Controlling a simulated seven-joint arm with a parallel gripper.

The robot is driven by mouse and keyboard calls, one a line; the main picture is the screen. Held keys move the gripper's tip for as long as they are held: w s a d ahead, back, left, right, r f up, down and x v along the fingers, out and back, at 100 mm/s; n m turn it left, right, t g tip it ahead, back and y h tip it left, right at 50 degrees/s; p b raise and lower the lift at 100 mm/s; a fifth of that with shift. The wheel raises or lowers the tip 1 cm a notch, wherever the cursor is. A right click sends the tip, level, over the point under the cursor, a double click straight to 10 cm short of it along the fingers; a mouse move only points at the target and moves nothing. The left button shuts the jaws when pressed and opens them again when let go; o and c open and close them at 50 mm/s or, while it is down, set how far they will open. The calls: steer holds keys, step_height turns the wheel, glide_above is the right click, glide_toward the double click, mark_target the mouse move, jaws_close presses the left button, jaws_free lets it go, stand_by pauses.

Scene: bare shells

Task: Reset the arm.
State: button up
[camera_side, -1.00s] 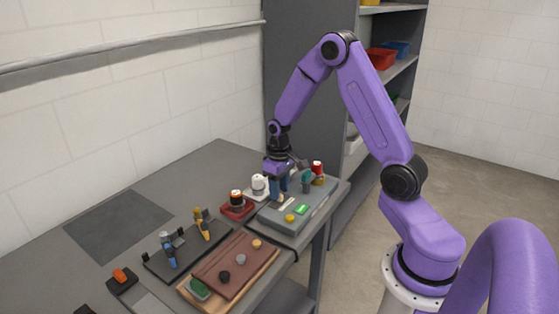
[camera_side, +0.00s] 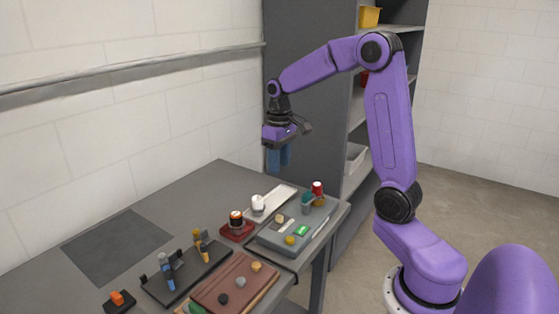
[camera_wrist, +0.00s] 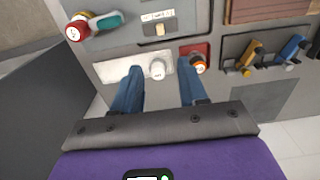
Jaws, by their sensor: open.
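My gripper (camera_side: 279,158) hangs above the back of the grey table (camera_side: 205,193), pointing down, with clear air between its blue fingers and the things below. In the wrist view the two blue fingers of my gripper (camera_wrist: 160,80) stand apart with nothing held between them. A white knob-like piece (camera_wrist: 157,69) on a white plate shows beyond the fingertips. My arm is raised and bent at the elbow.
Below stand a grey panel (camera_side: 290,238) with coloured knobs, a red block with an orange-and-black knob (camera_side: 236,218), a black tool rack (camera_side: 190,270) and a brown board (camera_side: 235,283). A dark cabinet (camera_side: 310,90) and shelves stand behind. A dark square (camera_side: 118,247) is clear.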

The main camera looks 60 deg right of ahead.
stand_by(0.3)
steer(key=s+a+n, duration=0.3)
steer(key=s+a, duration=0.2)
steer(key=a, duration=0.5)
steer(key=s+a+f+n, duration=0.1)
steer(key=s+a+n, duration=0.3)
steer(key=s, duration=0.7)
steer(key=s+a+f+n, duration=0.1)
steer(key=s+a+n, duration=0.3)
steer(key=s, duration=0.7)
steer(key=shift+a+f+n, duration=0.15)
steer(key=shift+a+n, duration=0.25)
steer(key=shift+n, duration=0.4)
